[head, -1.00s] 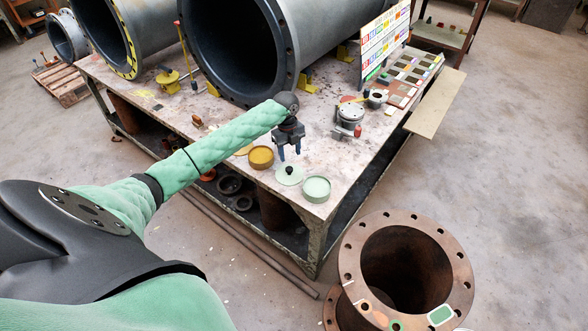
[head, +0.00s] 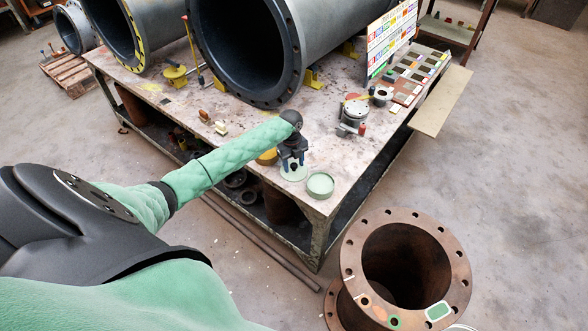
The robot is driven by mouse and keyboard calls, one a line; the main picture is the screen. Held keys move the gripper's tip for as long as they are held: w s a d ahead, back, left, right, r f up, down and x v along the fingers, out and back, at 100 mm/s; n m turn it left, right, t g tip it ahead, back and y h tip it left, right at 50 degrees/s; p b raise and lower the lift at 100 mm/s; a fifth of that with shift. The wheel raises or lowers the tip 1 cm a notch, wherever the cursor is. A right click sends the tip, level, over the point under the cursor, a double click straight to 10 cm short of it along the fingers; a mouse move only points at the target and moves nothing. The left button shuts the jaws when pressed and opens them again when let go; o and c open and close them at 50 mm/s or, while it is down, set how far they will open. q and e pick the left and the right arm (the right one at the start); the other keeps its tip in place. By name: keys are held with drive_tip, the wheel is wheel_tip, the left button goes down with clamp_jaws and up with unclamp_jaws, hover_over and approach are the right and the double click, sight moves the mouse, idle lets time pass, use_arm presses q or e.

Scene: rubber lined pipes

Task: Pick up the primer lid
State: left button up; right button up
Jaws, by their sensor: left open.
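The primer lid (head: 292,176) is a pale green disc with a dark knob, lying flat near the front corner of the workbench. My left gripper (head: 293,164) is directly over it, pointing down, open, with its fingers on either side of the knob. Whether the fingers touch the knob I cannot tell. The open tin of pale green primer (head: 320,185) stands just right of the lid. My right gripper is not in view.
A tin with ochre contents (head: 267,157) is partly hidden behind my left arm. Large flanged pipes (head: 245,50) lie across the back of the workbench (head: 345,165). A grey metal fitting (head: 354,113) stands to the right. A rusty flanged pipe (head: 453,267) stands on the floor.

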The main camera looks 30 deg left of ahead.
use_arm(q)
drive_tip(key=shift+f, duration=0.15)
drive_tip(key=c, duration=1)
